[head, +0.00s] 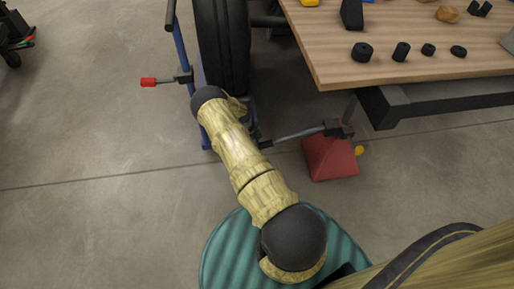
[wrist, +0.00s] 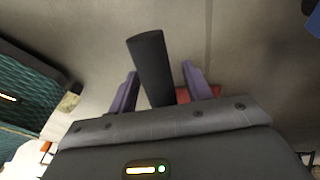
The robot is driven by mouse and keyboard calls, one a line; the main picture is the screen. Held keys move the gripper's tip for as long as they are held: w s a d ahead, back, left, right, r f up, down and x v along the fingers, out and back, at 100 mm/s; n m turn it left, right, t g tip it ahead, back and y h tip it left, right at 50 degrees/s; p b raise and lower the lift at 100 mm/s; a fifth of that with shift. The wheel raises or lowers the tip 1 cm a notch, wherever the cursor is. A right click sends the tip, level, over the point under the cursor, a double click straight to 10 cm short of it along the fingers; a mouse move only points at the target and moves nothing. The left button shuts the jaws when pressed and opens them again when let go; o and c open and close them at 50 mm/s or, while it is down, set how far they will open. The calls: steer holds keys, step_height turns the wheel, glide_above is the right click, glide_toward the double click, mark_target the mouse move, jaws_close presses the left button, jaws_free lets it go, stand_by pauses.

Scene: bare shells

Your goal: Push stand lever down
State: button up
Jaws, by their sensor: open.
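A blue stand (head: 181,52) beside a large black tyre (head: 222,45) shows in the head view. A short dark lever with a red tip (head: 148,82) sticks out to its left. A grey rod (head: 296,136) reaches right from near the stand's foot to a dark block. I cannot tell which is the stand lever. My arm hangs over the stand and hides part of it and my gripper. In the wrist view my gripper (wrist: 160,70) is open, its purple fingers apart. A dark cylindrical bar (wrist: 150,62) shows between them; contact is unclear.
A wooden table (head: 350,75) with several small black parts stands at the upper right. A red wedge-shaped object (head: 330,160) lies on the floor below its corner. The concrete floor left of the stand is mostly clear.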

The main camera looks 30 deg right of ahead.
steer(key=p+v, duration=0.5)
steer(key=v, duration=1.2)
steer(key=shift+r, duration=0.2)
steer(key=s+a+r+n+t, duration=0.1)
steer(key=s+a+r+n, duration=0.15)
steer(key=r, duration=0.45)
steer(key=s+a+r+n+t+y+p, duration=0.1)
steer(key=s+a+r+n, duration=0.1)
steer(key=a+r+n, duration=0.3)
steer(key=s+a+r+n+t, duration=0.1)
steer(key=s+r+n, duration=0.15)
steer(key=r, duration=0.55)
steer(key=s+a+r+n+t+p, duration=0.1)
steer(key=s+a+r+n+t, duration=0.1)
steer(key=s+a+r+n, duration=0.4)
steer(key=s+a+r+n+t, duration=0.1)
steer(key=s+a+r+n, duration=0.2)
steer(key=s+r+n, duration=0.5)
step_height(320, 180, up, 36)
steer(key=m+p, duration=0.1)
steer(key=p, duration=3.7)
steer(key=shift+s+y, duration=0.3)
steer(key=shift+y, duration=0.1)
steer(key=shift+a, duration=0.1)
